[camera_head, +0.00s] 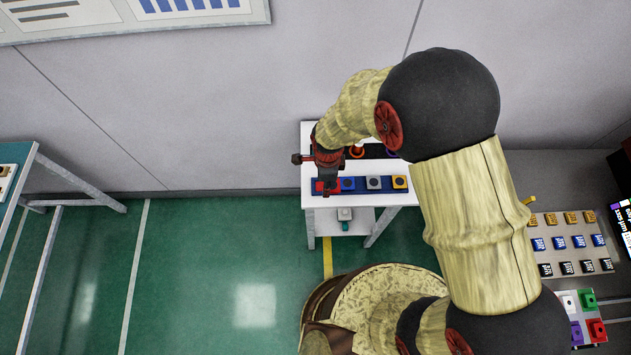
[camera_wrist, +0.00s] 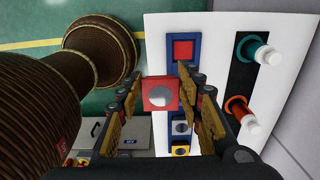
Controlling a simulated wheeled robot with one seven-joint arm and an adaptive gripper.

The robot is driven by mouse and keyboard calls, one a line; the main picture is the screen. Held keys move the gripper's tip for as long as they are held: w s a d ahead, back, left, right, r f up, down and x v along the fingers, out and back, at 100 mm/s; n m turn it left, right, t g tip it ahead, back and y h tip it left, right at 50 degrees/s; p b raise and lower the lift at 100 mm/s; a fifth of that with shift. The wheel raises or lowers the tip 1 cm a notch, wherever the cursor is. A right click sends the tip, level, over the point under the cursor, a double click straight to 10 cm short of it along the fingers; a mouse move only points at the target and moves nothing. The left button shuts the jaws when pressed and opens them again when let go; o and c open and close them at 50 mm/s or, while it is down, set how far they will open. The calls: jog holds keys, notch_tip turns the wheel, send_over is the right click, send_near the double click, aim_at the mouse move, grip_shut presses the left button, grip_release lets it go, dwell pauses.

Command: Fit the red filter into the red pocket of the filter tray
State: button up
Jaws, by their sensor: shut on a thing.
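The red filter (camera_wrist: 160,93) is a red square block with a grey round face. My gripper (camera_wrist: 163,95) is shut on it, one finger on each side. The blue filter tray (camera_head: 360,192) lies along the front of a white table. Its red pocket (camera_wrist: 184,50) shows in the wrist view as a red square in a blue surround, with no filter in it. The held filter appears beside and below that pocket in the wrist view; its height above the tray is unclear. In the head view my gripper (camera_head: 325,180) is over the tray's left end, hiding much of it.
Blue, grey (camera_head: 374,183) and yellow (camera_head: 399,183) pieces occupy the tray's other places. Behind it, a black strip (camera_wrist: 243,75) carries a teal ring (camera_wrist: 250,45) and an orange ring (camera_wrist: 238,107) around white-ended pegs. A wall stands behind the white table (camera_head: 311,137).

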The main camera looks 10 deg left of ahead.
send_over(315, 186)
jog(key=f, duration=0.6)
jog(key=shift+s+d, duration=0.15)
jog(key=shift+s, duration=0.05)
jog(key=shift+w+f, duration=0.1)
jog(key=shift+f, duration=1.55)
jog(key=shift+b, duration=0.3)
jog(key=shift+f, duration=0.25)
jog(key=o, duration=1)
jog(key=shift+r, duration=0.1)
jog(key=shift+c, duration=0.2)
jog(key=shift+r, duration=0.1)
notch_tip(315, 186, up, 12)
jog(key=shift+p, duration=0.3)
jog(key=shift+r, duration=0.15)
